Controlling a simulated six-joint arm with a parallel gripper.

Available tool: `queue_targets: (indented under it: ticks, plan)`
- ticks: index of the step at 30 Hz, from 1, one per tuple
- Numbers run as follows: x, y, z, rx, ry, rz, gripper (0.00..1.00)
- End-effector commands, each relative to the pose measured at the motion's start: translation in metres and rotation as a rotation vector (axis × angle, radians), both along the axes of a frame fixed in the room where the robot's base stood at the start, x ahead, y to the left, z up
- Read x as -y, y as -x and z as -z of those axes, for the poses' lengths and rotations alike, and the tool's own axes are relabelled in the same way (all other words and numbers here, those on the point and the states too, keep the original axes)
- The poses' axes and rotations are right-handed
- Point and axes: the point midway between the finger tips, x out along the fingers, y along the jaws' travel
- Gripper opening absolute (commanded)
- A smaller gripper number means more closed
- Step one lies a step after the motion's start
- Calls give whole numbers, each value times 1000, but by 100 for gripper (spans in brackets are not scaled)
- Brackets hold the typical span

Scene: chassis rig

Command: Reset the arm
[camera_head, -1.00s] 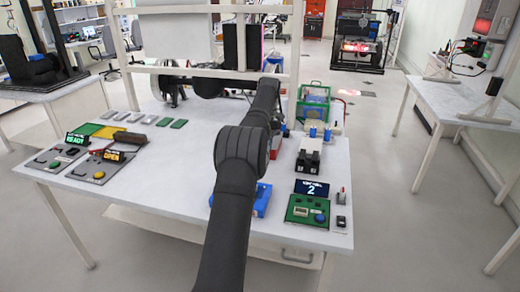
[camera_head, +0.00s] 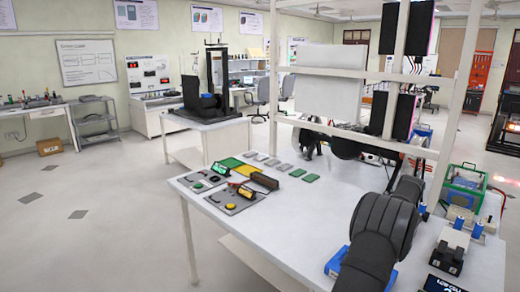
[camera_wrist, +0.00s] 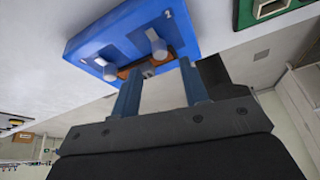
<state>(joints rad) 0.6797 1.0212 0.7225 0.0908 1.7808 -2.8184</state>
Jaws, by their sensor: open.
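My gripper (camera_wrist: 160,70) shows in the wrist view with its two blue-grey fingers apart. They point toward a blue fixture (camera_wrist: 88,42) with two pale rounded pegs and a brown-orange part between them. The fingertips are close to the brown-orange part; I cannot tell whether they touch it. No object is clearly held between them. In the head view my dark arm crosses the right side of the white table (camera_head: 270,222) and hides the gripper. The blue fixture shows there partly behind the arm (camera_head: 334,262).
Two grey control panels (camera_head: 234,199) sit on the table's left side, near yellow and green plates (camera_head: 231,162) and several small flat pieces. A white frame (camera_head: 456,100) rises at the back. A green-edged box (camera_head: 462,188) and blue-topped parts stand right. Open floor lies left.

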Motion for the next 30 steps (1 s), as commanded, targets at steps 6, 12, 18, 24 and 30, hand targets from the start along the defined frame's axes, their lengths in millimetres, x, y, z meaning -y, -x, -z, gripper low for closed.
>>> queue_targets:
  ticks: [6, 12, 18, 24, 30]
  plan:
    - [-10, 8, 29, -2, -2, 0, 41]
    - [-14, 11, 42, 0, 0, -1, 41]
    - [-15, 11, 44, 1, 0, 0, 41]
    - [-14, 11, 43, 1, 0, 0, 41]
    - [-8, 6, 26, 2, 1, 0, 41]
